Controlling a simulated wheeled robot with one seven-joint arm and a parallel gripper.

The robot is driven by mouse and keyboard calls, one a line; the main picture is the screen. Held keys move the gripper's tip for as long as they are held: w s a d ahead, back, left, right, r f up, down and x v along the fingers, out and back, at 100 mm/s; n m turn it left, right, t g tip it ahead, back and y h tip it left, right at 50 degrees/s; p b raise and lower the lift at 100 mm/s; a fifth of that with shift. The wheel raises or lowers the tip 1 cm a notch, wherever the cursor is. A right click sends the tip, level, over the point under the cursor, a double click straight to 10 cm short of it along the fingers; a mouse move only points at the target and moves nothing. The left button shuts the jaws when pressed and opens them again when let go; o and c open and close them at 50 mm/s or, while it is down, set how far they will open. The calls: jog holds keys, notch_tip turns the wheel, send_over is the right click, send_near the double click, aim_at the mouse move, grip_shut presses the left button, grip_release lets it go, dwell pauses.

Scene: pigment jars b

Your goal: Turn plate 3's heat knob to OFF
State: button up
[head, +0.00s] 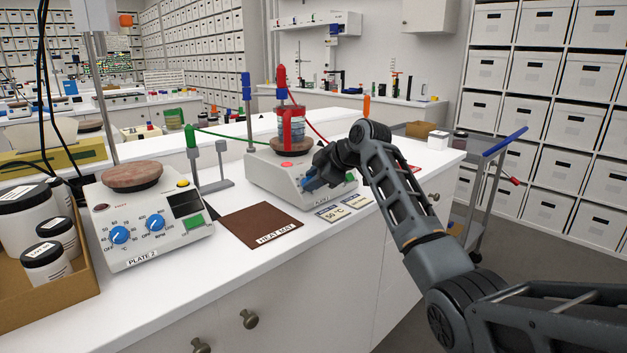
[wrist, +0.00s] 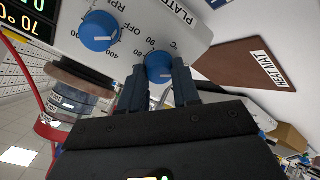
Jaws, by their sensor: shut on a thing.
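Plate 3 (head: 262,173) is the white hotplate on the middle bench, with a stacked vessel (head: 291,124) held by a red clamp on its round top. Its front label is partly hidden by my arm. In the wrist view, which is turned over, its heat knob (wrist: 158,67) is blue, with a °C scale and OFF printed beside it. A white pointer mark shows on the knob, but its exact setting is hard to read. My gripper (wrist: 159,82) is shut on this knob, one dark finger on each side. In the head view, my gripper (head: 309,182) hides most of the front panel.
The blue RPM knob (wrist: 99,31) is close beside the gripped knob. Plate 2 (head: 150,225), a heat mat (head: 262,224) and small cards (head: 343,208) are to the left and front. A cardboard box of jars (head: 45,305) stands at the left edge. A trolley (head: 490,185) is at the right.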

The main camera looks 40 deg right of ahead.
jog(key=shift+f, duration=0.1)
jog(key=o, duration=1.1)
jog(key=shift+c, duration=0.2)
jog(key=shift+s, duration=0.1)
jog(key=v, duration=0.7)
jog(key=shift+s+r, duration=0.2)
jog(key=shift+r, duration=0.1)
